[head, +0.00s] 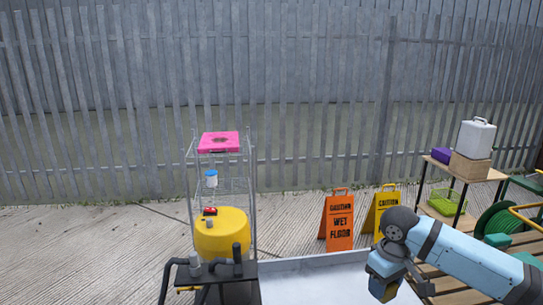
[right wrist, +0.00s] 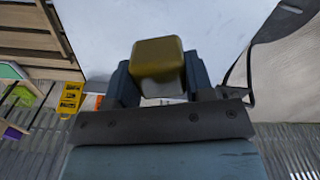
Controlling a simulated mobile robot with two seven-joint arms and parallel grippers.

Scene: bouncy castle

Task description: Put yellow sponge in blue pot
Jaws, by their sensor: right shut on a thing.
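My right gripper (head: 388,276) is at the lower right of the head view, over the right end of a white surface. It is shut on the yellow sponge (head: 378,290), a dull yellow block. In the right wrist view the sponge (right wrist: 157,60) sits between the two fingers of the right gripper (right wrist: 157,82), above the pale surface. I cannot make out a blue pot for certain. A small white and blue container (head: 211,179) stands on the wire rack's middle shelf. My left gripper is not in view.
A white flat surface (head: 310,278) lies at the front, bare where seen. Orange (head: 340,222) and yellow caution signs (head: 384,207) stand behind. A green hose reel (head: 496,222) is at right.

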